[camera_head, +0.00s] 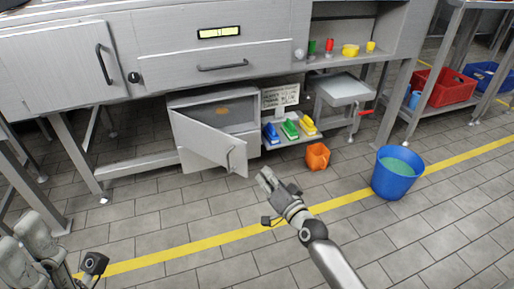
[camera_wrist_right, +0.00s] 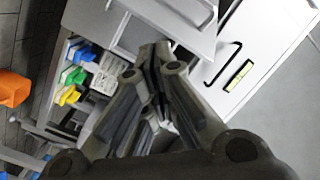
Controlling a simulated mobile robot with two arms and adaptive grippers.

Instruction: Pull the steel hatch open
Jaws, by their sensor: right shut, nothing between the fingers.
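The steel hatch (camera_head: 200,140) is a grey door low under the counter. It stands partly open, swung out from its compartment (camera_head: 215,95), with a bar handle (camera_head: 230,158) near its right edge. My right gripper (camera_head: 264,176) is shut and empty, to the right of and slightly below the handle in the head view, apart from it. In the right wrist view the closed fingertips (camera_wrist_right: 155,50) point toward the hatch panel (camera_wrist_right: 165,12); its handle (camera_wrist_right: 208,18) shows to their right. Part of my left arm's end (camera_head: 38,238) shows at lower left; its jaw state is unclear.
An orange jug (camera_head: 317,157) and a blue bucket (camera_head: 397,172) stand on the floor to the right. Several coloured brushes (camera_head: 290,130) sit on a low shelf beside the compartment. A counter leg (camera_head: 77,155) stands left. The tiled floor before the hatch is clear.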

